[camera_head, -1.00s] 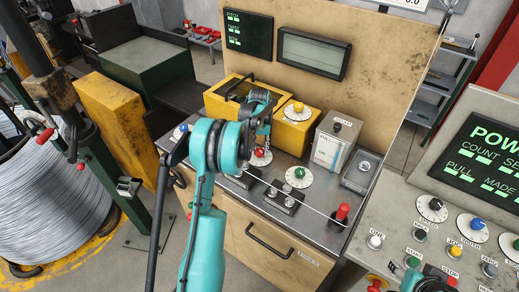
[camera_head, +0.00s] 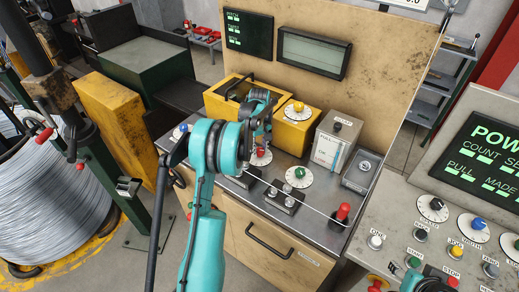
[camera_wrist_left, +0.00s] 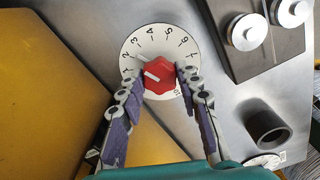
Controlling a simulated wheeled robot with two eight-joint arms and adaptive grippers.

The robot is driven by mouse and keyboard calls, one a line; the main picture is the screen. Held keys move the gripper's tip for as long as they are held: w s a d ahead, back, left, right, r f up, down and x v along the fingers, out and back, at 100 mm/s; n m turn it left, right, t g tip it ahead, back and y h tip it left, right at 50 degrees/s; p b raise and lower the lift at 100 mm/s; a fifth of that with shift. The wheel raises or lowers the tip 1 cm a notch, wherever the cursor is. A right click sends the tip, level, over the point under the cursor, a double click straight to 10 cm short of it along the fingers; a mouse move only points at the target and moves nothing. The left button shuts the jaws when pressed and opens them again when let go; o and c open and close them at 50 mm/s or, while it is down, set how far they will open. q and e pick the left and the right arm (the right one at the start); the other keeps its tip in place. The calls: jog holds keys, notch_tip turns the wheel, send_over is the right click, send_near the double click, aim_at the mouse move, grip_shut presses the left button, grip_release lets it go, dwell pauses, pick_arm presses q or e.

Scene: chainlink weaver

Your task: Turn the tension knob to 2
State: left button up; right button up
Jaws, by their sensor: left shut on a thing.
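A red knob (camera_wrist_left: 160,75) sits at the centre of a white numbered dial (camera_wrist_left: 150,33) in the left wrist view. Its white mark points left, roughly towards the low numbers 1 and 2; I cannot tell exactly which. My left gripper (camera_wrist_left: 159,82) has its two purple-padded fingers on either side of the knob, shut on it. In the head view the left gripper (camera_head: 262,138) reaches down over the red knob (camera_head: 261,153), hiding part of its dial. The dial's name label is not readable. My right gripper's fingers are not seen.
A green-knob dial (camera_head: 299,175) and a yellow-knob dial (camera_head: 298,108) are nearby. Metal posts on a dark plate (camera_wrist_left: 265,48) and a dark cylinder (camera_wrist_left: 266,128) stand right of the red knob. A yellow housing (camera_wrist_left: 40,90) lies to its left.

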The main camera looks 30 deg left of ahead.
aim_at(260, 150)
pick_arm(q)
jog(key=shift+n, duration=0.9)
jog(key=o, duration=1.2)
jog(key=shift+c, duration=0.2)
notch_tip(260, 150, up, 12)
